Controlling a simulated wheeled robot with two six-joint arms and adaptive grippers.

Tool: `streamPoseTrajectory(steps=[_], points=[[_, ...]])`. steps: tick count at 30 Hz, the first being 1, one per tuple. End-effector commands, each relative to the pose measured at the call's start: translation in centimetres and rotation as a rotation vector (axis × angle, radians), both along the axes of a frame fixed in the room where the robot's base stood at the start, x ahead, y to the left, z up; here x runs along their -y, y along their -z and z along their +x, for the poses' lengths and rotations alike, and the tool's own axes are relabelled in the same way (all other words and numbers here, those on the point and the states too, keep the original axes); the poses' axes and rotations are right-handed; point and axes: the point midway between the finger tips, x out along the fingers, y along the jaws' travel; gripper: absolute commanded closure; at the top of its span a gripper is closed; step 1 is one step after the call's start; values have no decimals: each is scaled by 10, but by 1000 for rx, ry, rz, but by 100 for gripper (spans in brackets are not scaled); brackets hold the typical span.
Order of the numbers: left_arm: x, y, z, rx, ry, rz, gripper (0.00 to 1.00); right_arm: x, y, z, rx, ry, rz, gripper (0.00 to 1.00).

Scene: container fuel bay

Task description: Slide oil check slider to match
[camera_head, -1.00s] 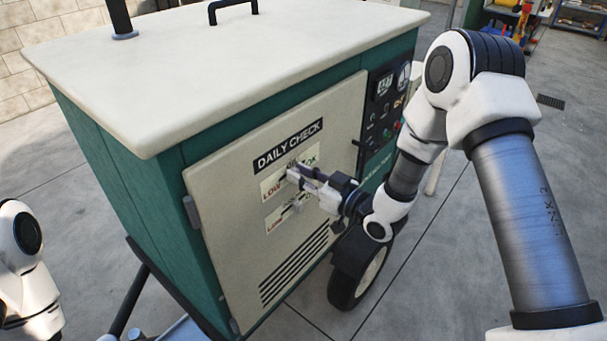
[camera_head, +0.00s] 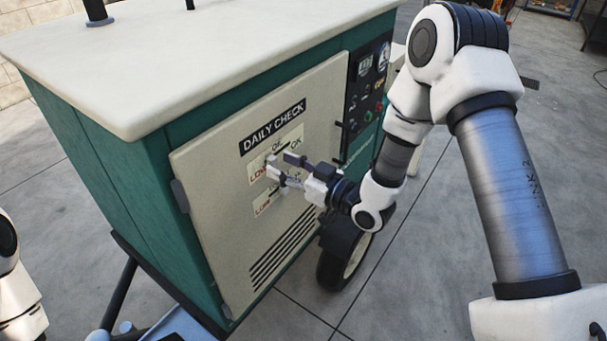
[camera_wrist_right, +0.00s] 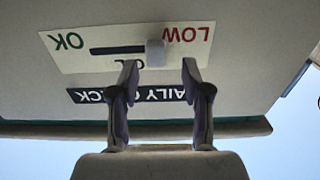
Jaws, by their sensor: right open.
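The oil check slider is a pale knob (camera_wrist_right: 155,52) in a dark slot on a white label plate (camera_wrist_right: 72,62), marked OK and LOW. In the right wrist view, which shows the panel upside down, the knob is at the LOW end of the slot. My right gripper (camera_head: 281,166) is open in front of this upper plate. In the wrist view its two fingertips (camera_wrist_right: 160,66) are on either side of the knob's line, just short of it; I cannot tell any contact. In the head view the fingers partly cover the slider. My left gripper is out of view.
The plates are on a beige door (camera_head: 215,185) of a green cabinet, under a DAILY CHECK sign (camera_head: 273,127). A second LOW plate (camera_head: 262,206) is just below, partly hidden. A dark gauge panel (camera_head: 368,88) is to the right, a wheel (camera_head: 331,270) below.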

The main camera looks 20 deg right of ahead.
Motion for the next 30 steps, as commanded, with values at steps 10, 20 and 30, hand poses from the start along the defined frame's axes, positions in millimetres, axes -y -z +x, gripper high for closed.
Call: streamPoseTrajectory(steps=[10,20,30], points=[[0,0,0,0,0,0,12,41,-1,-69,0,5,7,52],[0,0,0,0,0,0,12,48,-1,-87,1,-3,1,52],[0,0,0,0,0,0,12,48,-1,-87,0,-3,0,52]])
